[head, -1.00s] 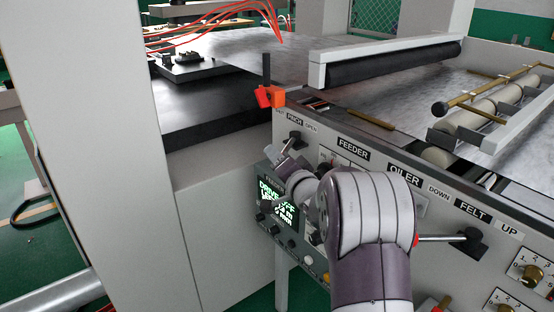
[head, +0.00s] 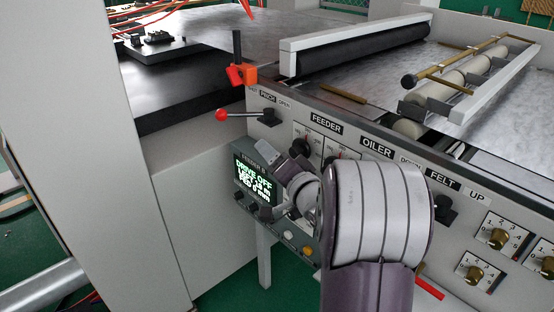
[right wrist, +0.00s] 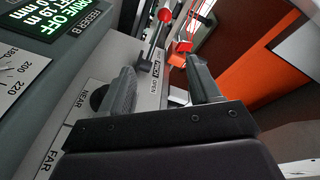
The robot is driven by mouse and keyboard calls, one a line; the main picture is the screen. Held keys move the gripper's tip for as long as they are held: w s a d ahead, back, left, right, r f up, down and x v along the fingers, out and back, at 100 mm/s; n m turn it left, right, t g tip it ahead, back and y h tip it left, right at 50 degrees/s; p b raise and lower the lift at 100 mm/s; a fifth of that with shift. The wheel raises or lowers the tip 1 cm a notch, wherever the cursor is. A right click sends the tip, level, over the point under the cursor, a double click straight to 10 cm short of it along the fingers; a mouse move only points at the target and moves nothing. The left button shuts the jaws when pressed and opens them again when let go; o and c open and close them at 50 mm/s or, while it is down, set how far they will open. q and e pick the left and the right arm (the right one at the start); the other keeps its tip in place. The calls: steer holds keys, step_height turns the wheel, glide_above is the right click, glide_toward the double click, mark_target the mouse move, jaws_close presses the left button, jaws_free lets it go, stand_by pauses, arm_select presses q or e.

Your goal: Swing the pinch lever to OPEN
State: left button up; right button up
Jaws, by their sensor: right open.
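The pinch lever is a thin rod with a red ball (head: 222,115) and a black hub (head: 270,117) on the grey side panel. Its rod points left, on the SHUT side of the PINCH label, away from OPEN. In the right wrist view its red ball (right wrist: 165,15) shows beyond the fingers. My right gripper (head: 290,163) is below the hub in the head view, with its fingertips hard to make out. In the right wrist view its two fingers (right wrist: 162,78) are apart and empty, with the PINCH and OPEN labels between them. My left gripper is out of view.
An orange-red clamp (head: 240,73) stands on the panel's top edge above the lever. A green-lit display (head: 254,183) sits close to my right gripper. The FEEDER knobs (head: 302,147) are beside it. My right arm hides part of the panel.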

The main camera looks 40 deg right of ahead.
steer(key=s, duration=0.2)
steer(key=shift+s+a, duration=0.15)
steer(key=shift+s, duration=0.15)
steer(key=shift+f, duration=0.1)
